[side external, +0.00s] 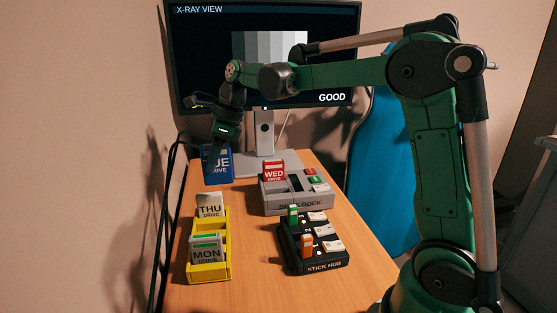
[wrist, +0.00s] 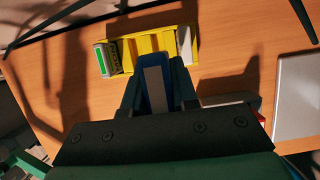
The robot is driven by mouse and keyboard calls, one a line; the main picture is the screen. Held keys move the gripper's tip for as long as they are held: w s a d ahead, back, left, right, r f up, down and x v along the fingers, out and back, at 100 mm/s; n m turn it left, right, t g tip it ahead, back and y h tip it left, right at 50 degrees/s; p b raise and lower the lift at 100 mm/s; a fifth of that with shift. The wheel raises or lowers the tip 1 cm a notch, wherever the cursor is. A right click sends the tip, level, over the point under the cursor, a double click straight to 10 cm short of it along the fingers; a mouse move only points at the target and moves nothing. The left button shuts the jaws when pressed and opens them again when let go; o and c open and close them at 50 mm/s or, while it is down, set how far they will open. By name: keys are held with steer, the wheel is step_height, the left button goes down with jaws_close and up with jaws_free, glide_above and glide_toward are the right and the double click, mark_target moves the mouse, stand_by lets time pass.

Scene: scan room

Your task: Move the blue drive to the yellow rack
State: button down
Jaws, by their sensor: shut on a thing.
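The blue drive (side external: 217,168), with part of its label reading "UE", is held by my gripper (side external: 219,146) at the back left of the table. In the wrist view the blue drive (wrist: 154,88) sits between the two fingers of my gripper (wrist: 157,88). The yellow rack (side external: 210,270) stands at the front left of the table, apart from the drive. It holds a drive marked THU (side external: 209,205) and a grey drive marked MON (side external: 206,248), with a gap between them. The rack also shows in the wrist view (wrist: 150,44), beyond the fingertips.
A grey drive dock (side external: 290,203) holds a red WED drive (side external: 274,171). A black stick hub (side external: 318,264) with several sticks stands in front of it. A monitor (side external: 264,55) reading GOOD stands at the back. Dark cables hang along the table's left edge.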

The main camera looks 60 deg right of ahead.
steer(key=shift+s+a+f, duration=0.25)
steer(key=shift+a+f, duration=0.75)
steer(key=shift+f, duration=0.8)
steer(key=shift+s+a+f, duration=0.3)
steer(key=shift+a+f, duration=0.65)
steer(key=shift+f, duration=0.9)
steer(key=shift+s+a+f, duration=0.25)
steer(key=shift+a+f, duration=0.75)
steer(key=shift+f, duration=0.8)
steer(key=shift+f, duration=1)
steer(key=shift+c, duration=2.2)
jaws_free()
step_height(320, 180, up, 7)
